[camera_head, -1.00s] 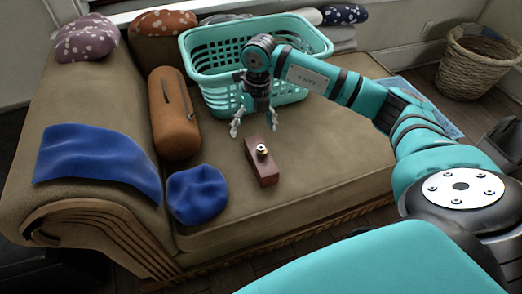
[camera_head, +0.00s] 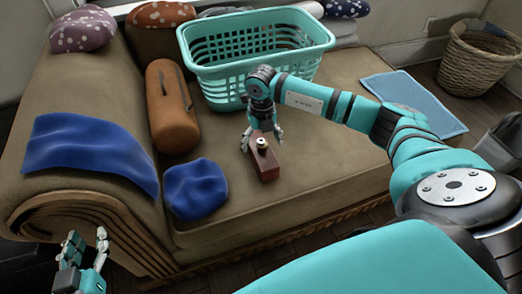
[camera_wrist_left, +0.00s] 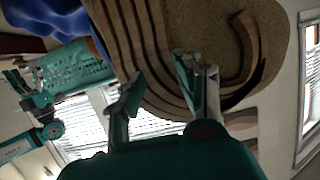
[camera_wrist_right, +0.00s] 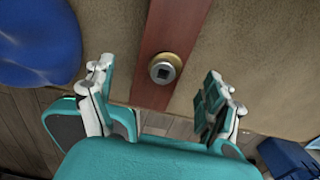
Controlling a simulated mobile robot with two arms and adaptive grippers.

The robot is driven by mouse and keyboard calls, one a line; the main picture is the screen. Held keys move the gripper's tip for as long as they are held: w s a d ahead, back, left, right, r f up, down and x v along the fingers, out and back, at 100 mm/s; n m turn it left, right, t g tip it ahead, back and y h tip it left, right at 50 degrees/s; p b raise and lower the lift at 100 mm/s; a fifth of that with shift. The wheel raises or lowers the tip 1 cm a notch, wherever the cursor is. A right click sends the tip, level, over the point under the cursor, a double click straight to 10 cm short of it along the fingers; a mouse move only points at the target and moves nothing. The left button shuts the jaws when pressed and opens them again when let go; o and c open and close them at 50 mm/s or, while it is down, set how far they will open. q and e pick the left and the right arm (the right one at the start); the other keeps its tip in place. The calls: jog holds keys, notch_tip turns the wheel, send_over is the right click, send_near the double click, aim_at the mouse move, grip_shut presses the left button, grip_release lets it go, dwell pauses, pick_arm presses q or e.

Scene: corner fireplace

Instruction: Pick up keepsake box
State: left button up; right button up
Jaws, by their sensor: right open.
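The keepsake box (camera_head: 265,163) is a small reddish-brown box with a round brass-and-dark knob on top. It rests on the tan sofa seat (camera_head: 330,140). My right gripper (camera_head: 261,142) is open above its far end, with one finger to each side. In the right wrist view the box (camera_wrist_right: 165,70) runs between the spread fingers of the right gripper (camera_wrist_right: 160,105), apart from both. My left gripper (camera_head: 84,250) is at the lower left, by the sofa arm, empty and with its fingers apart. The left wrist view shows its fingers (camera_wrist_left: 165,85) in front of the carved sofa arm.
A teal laundry basket (camera_head: 255,72) stands behind the box. A brown bolster (camera_head: 171,108) and a crumpled blue cloth (camera_head: 196,190) lie to its left. A blue cloth (camera_head: 88,155) covers the sofa arm.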

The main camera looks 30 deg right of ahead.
aim_at(261, 149)
jog(key=f, duration=0.1)
jog(key=f+b, duration=0.1)
jog(key=f, duration=0.1)
jog(key=f+b, duration=0.1)
jog(key=shift+w+d+f, duration=0.1)
jog(key=shift+w+f, duration=0.25)
jog(key=shift+f, duration=0.25)
pick_arm(q)
notch_tip(261, 149, up, 9)
jog(key=w+d+t+h, duration=0.1)
jog(key=t+h, duration=0.1)
jog(key=t, duration=0.3)
jog(key=shift+d+t, duration=0.3)
jog(key=shift+w+f, duration=0.1)
pick_arm(e)
jog(key=shift+c, duration=0.3)
jog(key=c, duration=1.3)
jog(key=shift+c, duration=1.2)
jog(key=shift+r, duration=0.2)
